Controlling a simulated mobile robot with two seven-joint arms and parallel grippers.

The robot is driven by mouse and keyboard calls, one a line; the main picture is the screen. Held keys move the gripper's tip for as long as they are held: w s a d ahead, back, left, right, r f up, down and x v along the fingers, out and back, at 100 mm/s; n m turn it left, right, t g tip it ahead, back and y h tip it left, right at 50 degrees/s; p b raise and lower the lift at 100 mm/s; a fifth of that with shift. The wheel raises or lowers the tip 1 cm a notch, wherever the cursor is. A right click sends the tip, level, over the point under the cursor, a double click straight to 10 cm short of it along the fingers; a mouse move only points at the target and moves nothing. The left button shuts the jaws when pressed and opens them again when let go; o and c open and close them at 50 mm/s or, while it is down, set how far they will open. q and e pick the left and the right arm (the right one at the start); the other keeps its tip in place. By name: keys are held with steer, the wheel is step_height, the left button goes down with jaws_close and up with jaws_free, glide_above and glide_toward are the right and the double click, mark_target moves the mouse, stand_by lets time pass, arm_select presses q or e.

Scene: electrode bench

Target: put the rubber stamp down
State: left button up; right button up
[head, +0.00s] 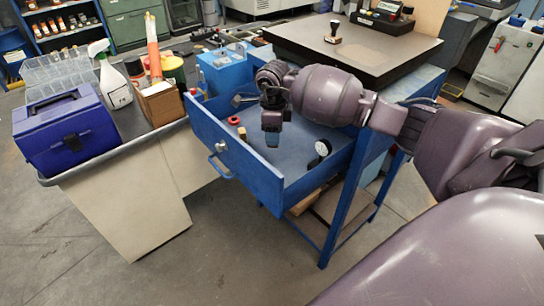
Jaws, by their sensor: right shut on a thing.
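My right gripper (272,133) points down over the open blue drawer (298,188), well in front of the plate and apart from that object. It is shut on a small blue thing (273,140), mostly hidden by the jaws; I cannot tell what it is. My left gripper is out of view.
A dial gauge (320,152) and a red ring (234,120) lie in the drawer. At left, a blue-purple case (65,138), a spray bottle (116,85) and a cardboard box (160,105) stand on a bench. The drawer's middle floor is mostly clear.

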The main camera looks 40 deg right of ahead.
step_height(320, 180, down, 9)
steer(key=shift+f+b, duration=0.2)
steer(key=shift+b, duration=0.4)
steer(key=shift+f, duration=0.15)
steer(key=o, duration=0.9)
steer(key=shift+o, duration=0.2)
